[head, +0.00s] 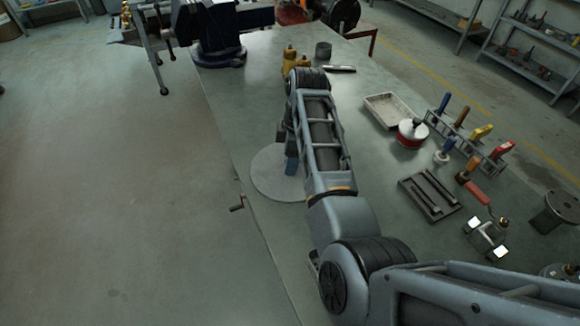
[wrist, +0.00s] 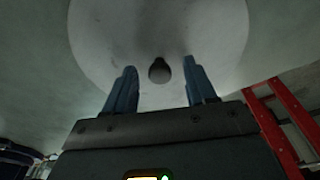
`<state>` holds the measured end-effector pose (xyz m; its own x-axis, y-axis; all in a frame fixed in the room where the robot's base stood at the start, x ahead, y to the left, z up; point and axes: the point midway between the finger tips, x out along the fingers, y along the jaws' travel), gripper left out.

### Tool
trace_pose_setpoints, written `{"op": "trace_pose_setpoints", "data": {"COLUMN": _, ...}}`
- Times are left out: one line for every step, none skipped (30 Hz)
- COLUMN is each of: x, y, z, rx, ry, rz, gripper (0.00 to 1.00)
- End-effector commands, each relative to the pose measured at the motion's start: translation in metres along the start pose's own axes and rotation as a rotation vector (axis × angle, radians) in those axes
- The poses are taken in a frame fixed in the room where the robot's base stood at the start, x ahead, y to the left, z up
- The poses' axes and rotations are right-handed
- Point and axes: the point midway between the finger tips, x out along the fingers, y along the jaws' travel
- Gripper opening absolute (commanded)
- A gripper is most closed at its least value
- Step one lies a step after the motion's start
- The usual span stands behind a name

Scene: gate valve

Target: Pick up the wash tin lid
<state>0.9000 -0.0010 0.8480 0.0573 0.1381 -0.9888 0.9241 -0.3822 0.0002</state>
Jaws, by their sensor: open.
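The wash tin lid is a pale grey round disc (head: 268,178) lying flat near the left edge of the workbench. In the wrist view the disc (wrist: 105,35) fills the upper middle, with a small dark knob (wrist: 160,70) on it. My gripper (head: 291,160) is above the lid, its blue fingers pointing down. In the wrist view the gripper (wrist: 158,82) is open, with the knob showing between its fingertips. I cannot tell whether the fingers reach down to the knob's height. My arm hides the lid's right part in the head view.
On the bench (head: 345,100) stand a shallow tray (head: 390,110), a red-and-white round tin (head: 411,134), a tool rack (head: 468,140) and a dark slotted tray (head: 430,196), all right of my arm. A vise (head: 215,35) stands at the back.

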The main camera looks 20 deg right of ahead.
Motion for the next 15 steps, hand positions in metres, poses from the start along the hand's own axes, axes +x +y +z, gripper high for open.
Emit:
{"op": "trace_pose_setpoints", "data": {"x": 0.0006, "y": -0.0001, "z": -0.0001, "rx": 0.0, "ry": 0.0, "rz": 0.0, "gripper": 0.56}}
{"op": "trace_pose_setpoints", "data": {"x": 0.0006, "y": 0.0, "z": 0.0, "rx": 0.0, "ry": 0.0, "rz": 0.0, "gripper": 0.56}}
{"op": "trace_pose_setpoints", "data": {"x": 0.0006, "y": 0.0, "z": 0.0, "rx": 0.0, "ry": 0.0, "rz": 0.0, "gripper": 0.56}}
{"op": "trace_pose_setpoints", "data": {"x": 0.0005, "y": 0.0, "z": 0.0, "rx": 0.0, "ry": 0.0, "rz": 0.0, "gripper": 0.56}}
{"op": "trace_pose_setpoints", "data": {"x": 0.0005, "y": -0.0001, "z": 0.0, "rx": 0.0, "ry": 0.0, "rz": 0.0, "gripper": 0.56}}
{"op": "trace_pose_setpoints", "data": {"x": 0.0005, "y": -0.0001, "z": 0.0, "rx": 0.0, "ry": 0.0, "rz": 0.0, "gripper": 0.54}}
{"op": "trace_pose_setpoints", "data": {"x": 0.0004, "y": -0.0001, "z": 0.0, "rx": 0.0, "ry": 0.0, "rz": 0.0, "gripper": 0.51}}
{"op": "trace_pose_setpoints", "data": {"x": 0.0004, "y": -0.0001, "z": 0.0, "rx": 0.0, "ry": 0.0, "rz": 0.0, "gripper": 0.48}}
{"op": "trace_pose_setpoints", "data": {"x": 0.0004, "y": -0.0001, "z": 0.0, "rx": 0.0, "ry": 0.0, "rz": 0.0, "gripper": 0.44}}
{"op": "trace_pose_setpoints", "data": {"x": 0.0004, "y": -0.0001, "z": 0.0, "rx": 0.0, "ry": 0.0, "rz": 0.0, "gripper": 0.41}}
{"op": "trace_pose_setpoints", "data": {"x": 0.0003, "y": -0.0001, "z": 0.0, "rx": 0.0, "ry": 0.0, "rz": 0.0, "gripper": 0.39}}
{"op": "trace_pose_setpoints", "data": {"x": 0.0003, "y": -0.0001, "z": 0.0, "rx": 0.0, "ry": 0.0, "rz": 0.0, "gripper": 0.35}}
{"op": "trace_pose_setpoints", "data": {"x": 0.0003, "y": -0.0001, "z": 0.0, "rx": 0.0, "ry": 0.0, "rz": 0.0, "gripper": 0.32}}
{"op": "trace_pose_setpoints", "data": {"x": 0.0003, "y": -0.0001, "z": 0.0, "rx": 0.0, "ry": 0.0, "rz": 0.0, "gripper": 0.29}}
{"op": "trace_pose_setpoints", "data": {"x": 0.0003, "y": -0.0001, "z": 0.0, "rx": 0.0, "ry": 0.0, "rz": 0.0, "gripper": 0.25}}
